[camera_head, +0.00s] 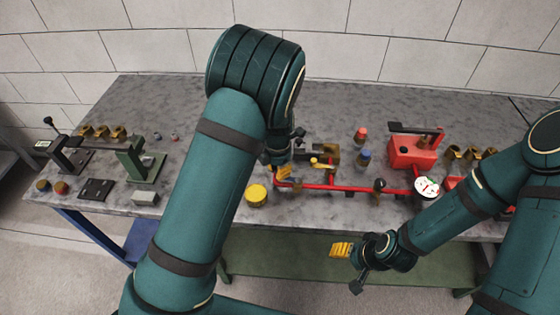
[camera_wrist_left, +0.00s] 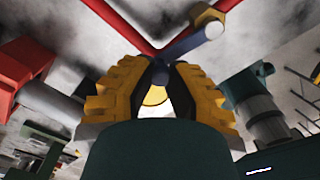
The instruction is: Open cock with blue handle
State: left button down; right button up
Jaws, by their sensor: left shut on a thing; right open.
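In the left wrist view the cock's dark blue handle (camera_wrist_left: 186,42) runs from a brass nut (camera_wrist_left: 208,22) down between the yellow fingers of my left gripper (camera_wrist_left: 160,68). The fingers are shut on the handle's end. In the head view my left gripper (camera_head: 284,172) is at the left end of the red pipe (camera_head: 335,187), and my arm and fingers hide the handle there. My right gripper (camera_head: 343,250) is open and empty, in front of the table edge and apart from the pipe.
A yellow cap (camera_head: 256,195) stands just left of the pipe. A red box-shaped unit (camera_head: 412,150), a white gauge (camera_head: 427,188) and several brass fittings are on the right. A green vise-like stand (camera_head: 140,160) and a black plate (camera_head: 96,189) are on the left. The back of the table (camera_head: 345,105) is clear.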

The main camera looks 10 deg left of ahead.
pick_arm(q)
jog(key=shift+s+n+p, duration=0.5)
jog(key=shift+n+p, duration=0.1)
jog(key=shift+n, duration=0.2)
jog(key=shift+f, duration=0.1)
jog(key=c, duration=0.8)
grip_release()
jog(key=shift+c, duration=0.2)
jog(key=shift+r, duration=0.5)
notch_tip(320, 180, up, 11)
